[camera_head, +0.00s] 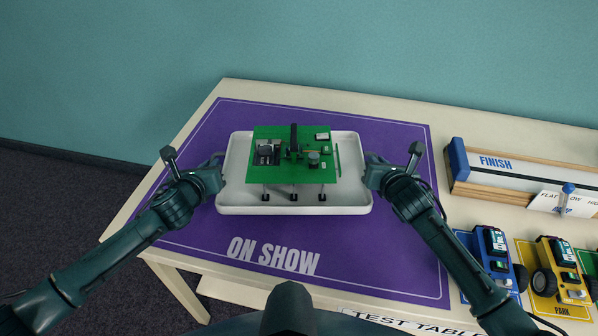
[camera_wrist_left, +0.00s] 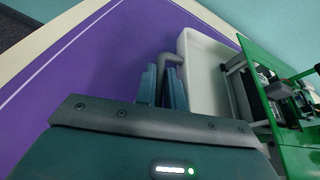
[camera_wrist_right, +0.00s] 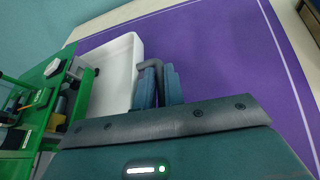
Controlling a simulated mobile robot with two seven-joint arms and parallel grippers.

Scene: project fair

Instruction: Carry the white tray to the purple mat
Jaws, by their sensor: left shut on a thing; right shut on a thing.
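The white tray (camera_head: 235,160) is over the purple mat (camera_head: 350,245) marked ON SHOW. A green circuit board on short legs (camera_head: 270,170) stands in the tray. My left gripper (camera_head: 219,172) is shut on the tray's left handle, a grey bar that shows in the left wrist view (camera_wrist_left: 172,62). My right gripper (camera_head: 369,171) is shut on the tray's right handle, which shows in the right wrist view (camera_wrist_right: 150,66). The tray looks level. I cannot tell whether its base touches the mat.
Right of the mat are a wooden track (camera_head: 510,180) marked FINISH, a blue car (camera_head: 492,255) and a yellow car (camera_head: 558,270). A teal wall (camera_head: 300,45) stands behind the table. The mat is bare in front of the tray.

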